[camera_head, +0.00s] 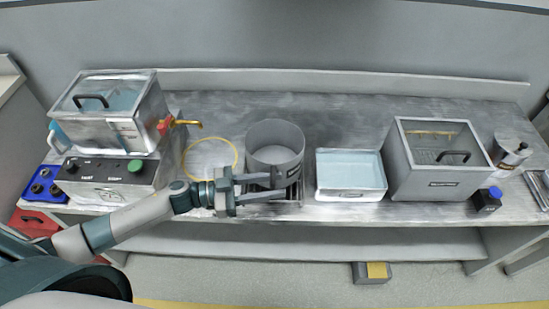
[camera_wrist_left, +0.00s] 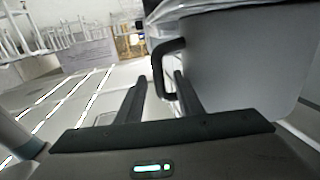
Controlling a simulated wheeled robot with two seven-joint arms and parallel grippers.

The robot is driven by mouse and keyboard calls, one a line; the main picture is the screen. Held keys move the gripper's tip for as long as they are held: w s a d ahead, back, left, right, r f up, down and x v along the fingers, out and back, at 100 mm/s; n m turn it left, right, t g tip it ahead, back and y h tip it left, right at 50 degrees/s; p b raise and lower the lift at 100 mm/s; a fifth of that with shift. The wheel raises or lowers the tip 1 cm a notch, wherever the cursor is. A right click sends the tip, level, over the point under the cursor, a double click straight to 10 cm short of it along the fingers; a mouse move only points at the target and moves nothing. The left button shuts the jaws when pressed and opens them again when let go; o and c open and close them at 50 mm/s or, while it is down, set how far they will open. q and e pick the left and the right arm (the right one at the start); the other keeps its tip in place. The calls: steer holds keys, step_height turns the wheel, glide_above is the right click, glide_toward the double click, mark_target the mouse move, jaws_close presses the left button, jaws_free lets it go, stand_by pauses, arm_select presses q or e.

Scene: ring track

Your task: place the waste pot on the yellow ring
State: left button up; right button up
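The waste pot (camera_head: 276,142) is a grey open cylinder upright on the bench, just right of the yellow ring (camera_head: 209,158). The ring lies flat on the bench top with its middle empty. My left gripper (camera_head: 272,186) is in front of the pot, its fingers apart. In the left wrist view the pot's grey wall (camera_wrist_left: 245,60) fills the right side, and its dark handle (camera_wrist_left: 168,48) reaches between the tips of the open left gripper (camera_wrist_left: 160,85). The handle looks close to the right finger; I cannot tell whether they touch. My right gripper is not in view.
Left of the ring stands a lidded bath on a control box (camera_head: 110,180), with a brass tap (camera_head: 187,123) beside it. Right of the pot are a shallow blue-filled tray (camera_head: 350,192) and a large grey lidded tank (camera_head: 435,184). The bench behind the ring is clear.

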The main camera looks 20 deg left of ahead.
arm_select(q)
steer(key=shift+w+d, duration=0.15)
steer(key=shift+d, duration=0.15)
jaws_close()
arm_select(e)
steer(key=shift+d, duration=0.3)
arm_select(q)
steer(key=shift+r, duration=0.2)
